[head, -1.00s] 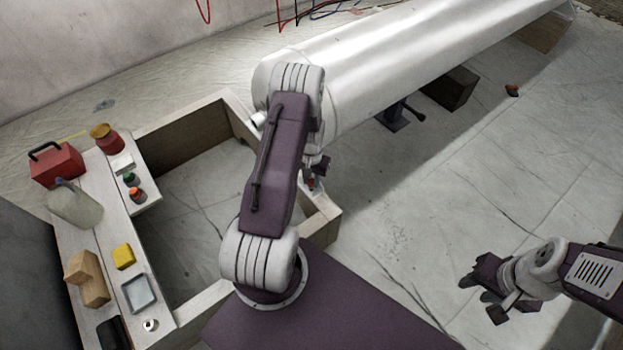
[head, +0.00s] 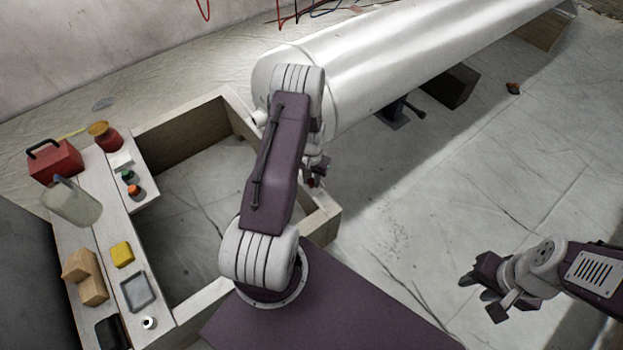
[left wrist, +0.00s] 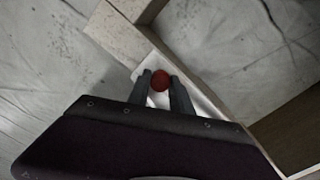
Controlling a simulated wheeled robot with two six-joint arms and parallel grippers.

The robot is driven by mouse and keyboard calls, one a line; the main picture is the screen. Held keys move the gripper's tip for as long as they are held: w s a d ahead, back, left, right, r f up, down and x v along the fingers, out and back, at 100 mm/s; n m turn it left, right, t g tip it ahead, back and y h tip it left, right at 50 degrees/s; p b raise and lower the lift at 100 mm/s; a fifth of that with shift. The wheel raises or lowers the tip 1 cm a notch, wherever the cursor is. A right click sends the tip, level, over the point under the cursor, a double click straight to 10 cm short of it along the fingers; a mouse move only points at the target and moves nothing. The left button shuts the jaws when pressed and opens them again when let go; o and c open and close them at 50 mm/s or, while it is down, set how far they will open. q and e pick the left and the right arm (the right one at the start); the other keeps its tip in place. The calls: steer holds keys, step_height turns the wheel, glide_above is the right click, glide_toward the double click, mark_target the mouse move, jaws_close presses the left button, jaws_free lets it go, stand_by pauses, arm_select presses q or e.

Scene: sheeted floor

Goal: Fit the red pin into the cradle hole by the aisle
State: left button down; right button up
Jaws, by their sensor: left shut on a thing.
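The red pin (left wrist: 160,80) is between the two fingers of my left gripper (left wrist: 162,88) in the left wrist view, seen end-on as a dark red round top. My left gripper (head: 316,178) is shut on it; in the head view only a small bit of red (head: 312,184) shows below the arm. It is held over or close to the near right corner of a pale wooden frame (head: 325,212). I cannot make out a cradle hole in either view. My right gripper (head: 483,291) hangs over the sheeted floor at the lower right, with nothing visible in it; its opening is unclear.
A plank bench (head: 108,235) at left carries a red toolbox (head: 54,161), a jug (head: 72,203) and small items. The floor at right is mostly clear.

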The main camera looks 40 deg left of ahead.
arm_select(q)
steer(key=shift+f+b, duration=0.35)
steer(key=shift+f, duration=0.35)
steer(key=c, duration=1.1)
jaws_free()
step_height(320, 180, up, 9)
steer(key=p, duration=0.5)
steer(key=shift+r, duration=0.1)
steer(key=shift+a, duration=0.1)
